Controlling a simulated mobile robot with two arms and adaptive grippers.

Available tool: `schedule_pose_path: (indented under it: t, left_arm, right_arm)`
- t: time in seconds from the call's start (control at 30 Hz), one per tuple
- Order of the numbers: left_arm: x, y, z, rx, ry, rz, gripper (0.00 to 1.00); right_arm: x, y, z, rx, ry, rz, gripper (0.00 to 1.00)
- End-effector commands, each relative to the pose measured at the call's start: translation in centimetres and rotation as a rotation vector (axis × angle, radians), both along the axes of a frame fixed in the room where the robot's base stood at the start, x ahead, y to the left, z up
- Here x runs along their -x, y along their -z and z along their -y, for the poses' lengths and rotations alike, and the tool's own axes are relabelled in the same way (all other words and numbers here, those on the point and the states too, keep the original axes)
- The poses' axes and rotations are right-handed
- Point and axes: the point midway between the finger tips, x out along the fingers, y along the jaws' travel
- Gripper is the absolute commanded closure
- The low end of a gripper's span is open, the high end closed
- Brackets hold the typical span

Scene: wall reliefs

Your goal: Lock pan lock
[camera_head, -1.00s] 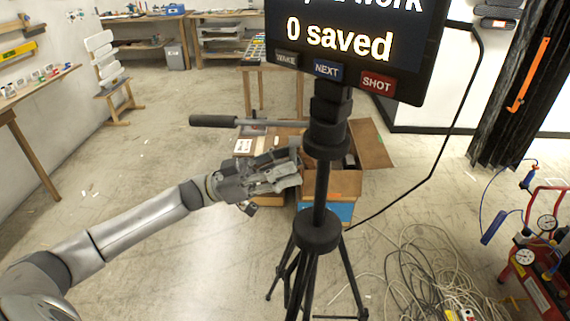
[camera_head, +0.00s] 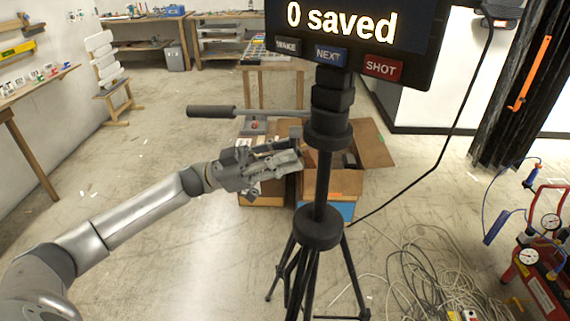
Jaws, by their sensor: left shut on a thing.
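A black tripod (camera_head: 321,190) stands upright in front of me, with its legs spread on the floor. Its head carries a dark screen (camera_head: 360,25) reading "0 saved", with WAKE, NEXT and SHOT buttons below. A black pan handle (camera_head: 212,112) sticks out to the left from the head. My left gripper (camera_head: 288,158) reaches in from the left just below the handle, its fingers close to the left side of the tripod head. It is shut on a small dark part, perhaps the pan lock, mostly hidden by the fingers. My right gripper is not in view.
Open cardboard boxes (camera_head: 372,150) stand behind the tripod. Loose cables (camera_head: 425,270) and a red compressor (camera_head: 540,280) lie at the right.

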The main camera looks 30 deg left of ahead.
Motion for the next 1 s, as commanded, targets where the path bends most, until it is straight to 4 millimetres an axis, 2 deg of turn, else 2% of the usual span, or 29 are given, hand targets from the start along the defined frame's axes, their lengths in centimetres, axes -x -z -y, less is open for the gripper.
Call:
schedule_pose_path:
  t: [0.33,0.37,0.5,0.83,1.0]
  left_arm:
    - [0.1,-0.2,0.1,-0.007,0.005,0.022,1.00]
    - [0.1,-0.2,0.1,-0.007,0.005,0.022,0.77]
    - [0.0,-0.2,0.0,-0.006,0.003,0.020,0.61]
    - [0.0,0.0,-0.2,-0.006,0.000,0.015,0.61]
    - [0.6,0.9,-2.1,-0.008,-0.003,0.011,0.61]
  right_arm:
    - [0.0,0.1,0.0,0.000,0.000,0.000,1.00]
    - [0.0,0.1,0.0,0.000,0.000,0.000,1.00]
    - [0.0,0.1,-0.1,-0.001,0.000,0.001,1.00]
    - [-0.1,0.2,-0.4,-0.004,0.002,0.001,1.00]
    - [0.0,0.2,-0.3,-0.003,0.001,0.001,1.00]
